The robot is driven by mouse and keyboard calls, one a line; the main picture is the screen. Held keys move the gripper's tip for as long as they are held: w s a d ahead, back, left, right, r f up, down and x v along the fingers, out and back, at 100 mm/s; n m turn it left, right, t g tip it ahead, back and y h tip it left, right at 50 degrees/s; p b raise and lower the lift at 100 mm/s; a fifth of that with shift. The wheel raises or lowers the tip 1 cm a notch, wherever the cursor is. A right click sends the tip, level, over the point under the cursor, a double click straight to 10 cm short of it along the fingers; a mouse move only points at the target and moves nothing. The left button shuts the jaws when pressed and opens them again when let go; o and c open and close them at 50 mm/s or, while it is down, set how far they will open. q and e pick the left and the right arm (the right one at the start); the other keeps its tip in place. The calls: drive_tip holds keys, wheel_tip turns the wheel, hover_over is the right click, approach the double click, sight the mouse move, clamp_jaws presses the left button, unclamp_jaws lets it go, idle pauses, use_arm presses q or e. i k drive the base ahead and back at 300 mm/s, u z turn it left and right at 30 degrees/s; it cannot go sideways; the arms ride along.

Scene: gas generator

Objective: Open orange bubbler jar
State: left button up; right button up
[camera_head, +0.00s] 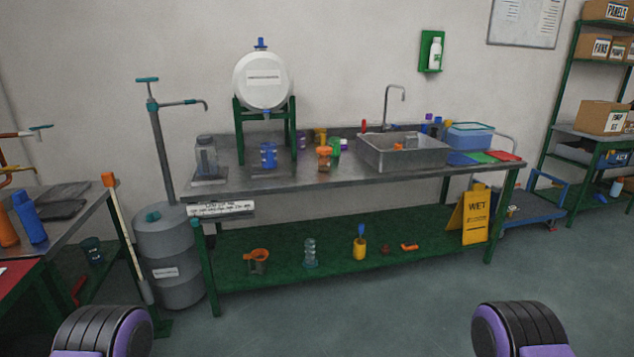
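A small jar with an orange top (324,152) stands upright on the metal workbench (225,172), left of the sink; it looks like the orange bubbler jar. Its top appears to be on, though it is too small to see the lid clearly. A blue jar (267,155) stands to its left and a green item (335,147) is close behind it on the right. Neither of my grippers is in view. Only rounded black and purple parts of my arms show at the bottom left and bottom right, well away from the bench.
The sink (400,155) with its tall tap is right of the jar. A white drum (262,80) on a green stand rises behind the blue jar. A grey barrel (170,255) stands at the left, a yellow wet sign (474,215) at the right. Floor before the bench is clear.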

sight(324, 160)
drive_tip(key=z, duration=0.05)
drive_tip(key=i, duration=0.85)
drive_tip(key=z, duration=0.85)
drive_tip(key=i, duration=1.6)
drive_tip(key=u, duration=0.35)
